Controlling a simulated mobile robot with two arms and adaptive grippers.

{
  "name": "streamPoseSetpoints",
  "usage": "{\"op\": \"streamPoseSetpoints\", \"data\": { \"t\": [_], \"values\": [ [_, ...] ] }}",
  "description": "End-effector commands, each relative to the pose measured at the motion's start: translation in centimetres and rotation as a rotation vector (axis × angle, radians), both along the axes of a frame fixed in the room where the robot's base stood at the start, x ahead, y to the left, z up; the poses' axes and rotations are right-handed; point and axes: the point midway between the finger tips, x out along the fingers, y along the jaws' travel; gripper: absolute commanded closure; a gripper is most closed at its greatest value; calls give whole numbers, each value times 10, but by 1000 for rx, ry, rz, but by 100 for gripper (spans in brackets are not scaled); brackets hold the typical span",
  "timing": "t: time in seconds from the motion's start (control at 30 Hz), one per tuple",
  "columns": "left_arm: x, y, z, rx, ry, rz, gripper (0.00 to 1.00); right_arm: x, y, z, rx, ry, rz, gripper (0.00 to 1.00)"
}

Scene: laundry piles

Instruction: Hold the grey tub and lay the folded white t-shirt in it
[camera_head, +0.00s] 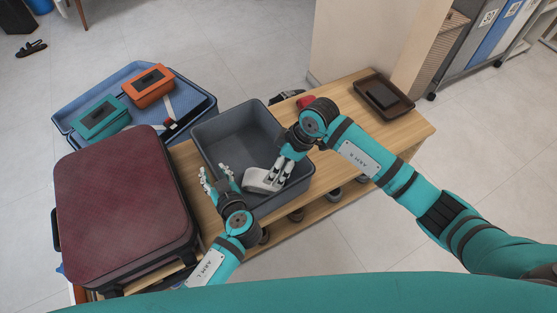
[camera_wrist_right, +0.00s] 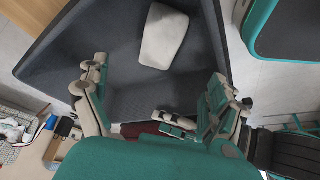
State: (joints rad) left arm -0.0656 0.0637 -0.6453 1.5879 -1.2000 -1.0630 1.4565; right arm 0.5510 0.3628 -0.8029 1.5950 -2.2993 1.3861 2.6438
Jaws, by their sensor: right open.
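The grey tub (camera_head: 240,115) stands on the wooden table, and its inside fills much of the right wrist view (camera_wrist_right: 110,50). The folded white t-shirt (camera_head: 259,182) lies on the tub's floor near the front; it also shows in the right wrist view (camera_wrist_right: 163,37). My right gripper (camera_head: 278,178) is over the tub just above the shirt, with fingers spread and nothing between them in its wrist view (camera_wrist_right: 158,75). My left gripper (camera_head: 217,175) is at the tub's left front rim, fingers apart on either side of it. Whether they touch the wall is unclear.
A closed maroon suitcase (camera_head: 120,200) stands left of the tub. Behind it is an open blue suitcase (camera_head: 75,95) with teal and orange boxes.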

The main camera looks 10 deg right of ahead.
Motion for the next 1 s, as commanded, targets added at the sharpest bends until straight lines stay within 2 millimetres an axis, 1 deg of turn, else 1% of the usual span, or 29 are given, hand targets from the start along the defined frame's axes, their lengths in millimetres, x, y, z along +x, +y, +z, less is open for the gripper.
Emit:
{"op": "streamPoseSetpoints", "data": {
  "t": [0.03, 0.2, 0.3, 0.43, 0.6, 1.0],
  "values": [
    [-10, -4, 2, -5, 3, 0, 65, 0, 0, 0, 0, 0, 0, 6],
    [-43, -18, 16, -6, 4, 1, 65, 0, 0, 0, 0, 0, 0, 6],
    [-60, -26, 22, -3, 4, -1, 65, 0, 0, 0, 0, 0, 0, 6],
    [-77, -34, 29, -2, 3, 0, 65, 0, 0, 0, 0, 0, 0, 6],
    [-88, -38, 34, -1, 3, 1, 65, 0, 0, 0, 0, 0, 0, 6],
    [-89, -39, 35, -1, 2, 0, 65, 0, 0, 0, 0, 0, 0, 6]
  ]
}}
